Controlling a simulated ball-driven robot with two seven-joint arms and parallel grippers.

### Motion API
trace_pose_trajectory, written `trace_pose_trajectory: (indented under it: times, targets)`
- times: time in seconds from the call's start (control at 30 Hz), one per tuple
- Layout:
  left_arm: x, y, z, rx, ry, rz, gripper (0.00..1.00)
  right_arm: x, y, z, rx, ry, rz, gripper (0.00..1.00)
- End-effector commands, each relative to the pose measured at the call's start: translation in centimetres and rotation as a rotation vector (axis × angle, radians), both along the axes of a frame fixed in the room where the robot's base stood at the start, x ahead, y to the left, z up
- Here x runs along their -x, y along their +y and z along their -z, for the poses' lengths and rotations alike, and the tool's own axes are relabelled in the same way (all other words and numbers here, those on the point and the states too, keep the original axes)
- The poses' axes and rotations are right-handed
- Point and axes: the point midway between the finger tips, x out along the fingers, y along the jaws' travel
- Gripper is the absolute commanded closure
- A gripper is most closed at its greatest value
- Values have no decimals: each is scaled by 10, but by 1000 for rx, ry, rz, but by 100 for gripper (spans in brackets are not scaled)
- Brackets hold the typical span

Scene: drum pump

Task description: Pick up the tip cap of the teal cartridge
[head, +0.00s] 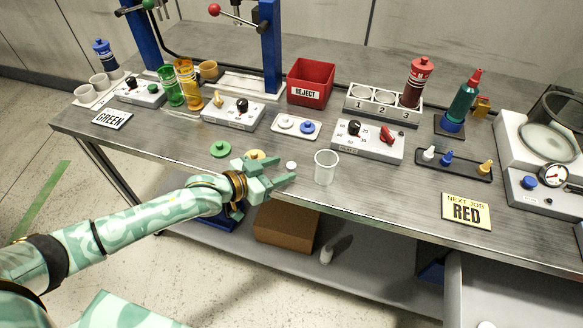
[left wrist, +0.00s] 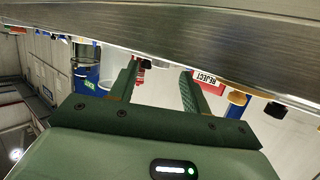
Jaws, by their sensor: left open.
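The teal cartridge (head: 462,104) stands at the right part of the bench on a blue base (head: 451,124) over a dark pad. A red tapered tip piece (head: 476,76) sits on its top; I cannot tell where a cap ends and a nozzle begins. My left gripper (head: 279,171) is open and empty near the bench's front edge, well left of the cartridge. In the left wrist view the two fingers (left wrist: 160,68) are apart with nothing between them, below the bench edge in the picture. My right gripper is not in view.
A black tray (head: 465,171) with small nozzles lies in front of the cartridge. The grey control box (head: 368,141) and numbered rack (head: 357,106) stand left of it.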

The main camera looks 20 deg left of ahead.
Motion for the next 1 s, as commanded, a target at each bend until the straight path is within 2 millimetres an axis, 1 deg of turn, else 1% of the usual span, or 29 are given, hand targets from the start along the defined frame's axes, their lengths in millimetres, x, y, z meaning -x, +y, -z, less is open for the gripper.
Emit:
trace_pose_trajectory:
  times: [0.03,0.17,0.4,0.43,0.47,0.5,0.6,1.0]
  targets:
    - [-8,-6,6,1,1,1,52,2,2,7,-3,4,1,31]
    - [-19,-14,10,2,1,-1,52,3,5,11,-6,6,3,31]
    - [-21,-15,8,-1,1,0,52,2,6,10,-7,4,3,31]
    - [-21,-15,8,-1,1,0,55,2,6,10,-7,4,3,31]
    - [-21,-15,8,0,1,0,63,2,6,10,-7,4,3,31]
    - [-21,-15,8,-1,1,0,74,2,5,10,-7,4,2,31]
    - [-21,-15,9,-1,1,0,100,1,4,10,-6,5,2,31]
    - [-21,-15,6,-1,1,0,100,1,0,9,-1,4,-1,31]
